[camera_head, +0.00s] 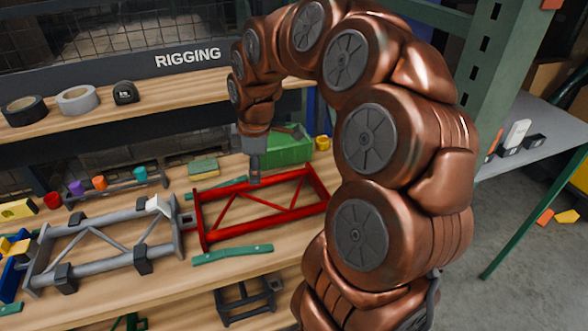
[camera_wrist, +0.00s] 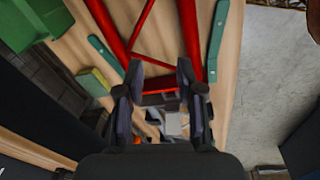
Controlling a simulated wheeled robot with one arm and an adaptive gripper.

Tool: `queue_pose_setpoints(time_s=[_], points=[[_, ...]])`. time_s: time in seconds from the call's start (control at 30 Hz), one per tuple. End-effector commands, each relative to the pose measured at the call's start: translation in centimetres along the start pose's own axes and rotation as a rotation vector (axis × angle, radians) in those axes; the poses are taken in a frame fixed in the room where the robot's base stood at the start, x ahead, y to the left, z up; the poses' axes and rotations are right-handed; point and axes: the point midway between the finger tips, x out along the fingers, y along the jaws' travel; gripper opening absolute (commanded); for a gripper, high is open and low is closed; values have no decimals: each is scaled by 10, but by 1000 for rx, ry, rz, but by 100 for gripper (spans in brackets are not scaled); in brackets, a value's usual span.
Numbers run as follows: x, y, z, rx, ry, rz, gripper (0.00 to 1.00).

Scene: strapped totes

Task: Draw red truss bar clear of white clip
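The red truss bar (camera_head: 262,208) lies flat on the wooden bench, its left end close to the grey truss (camera_head: 105,243). The white clip (camera_head: 158,205) sits at the grey truss's right end; I cannot tell whether it touches the red truss. My gripper (camera_head: 255,181) points down over the red truss near its far rail. In the wrist view my gripper (camera_wrist: 161,72) has its two fingers spread apart, with the red truss (camera_wrist: 160,45) beyond and between them. Contact with the red truss cannot be made out. A pale piece near the truss end is partly hidden by the fingers.
Green strips lie before the truss (camera_head: 233,255) and behind it (camera_head: 207,194). A green bin (camera_head: 288,148) and yellow cup (camera_head: 322,143) stand behind. A rack of coloured pieces (camera_head: 115,186) is back left. A green post (camera_head: 497,70) rises right of my arm.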

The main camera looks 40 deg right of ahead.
Motion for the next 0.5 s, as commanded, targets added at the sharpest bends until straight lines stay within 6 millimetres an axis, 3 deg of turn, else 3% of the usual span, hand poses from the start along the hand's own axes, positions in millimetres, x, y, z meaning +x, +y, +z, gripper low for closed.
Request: queue_pose_setpoints(time_s=[0.03, 0.2, 0.3, 0.5], points=[[22, 20, 13, -30, 2, 9, 37], [57, 78, 59, -148, -9, 56, 37], [71, 100, 83, -195, -24, 75, 37], [84, 119, 109, -241, -41, 91, 37]])
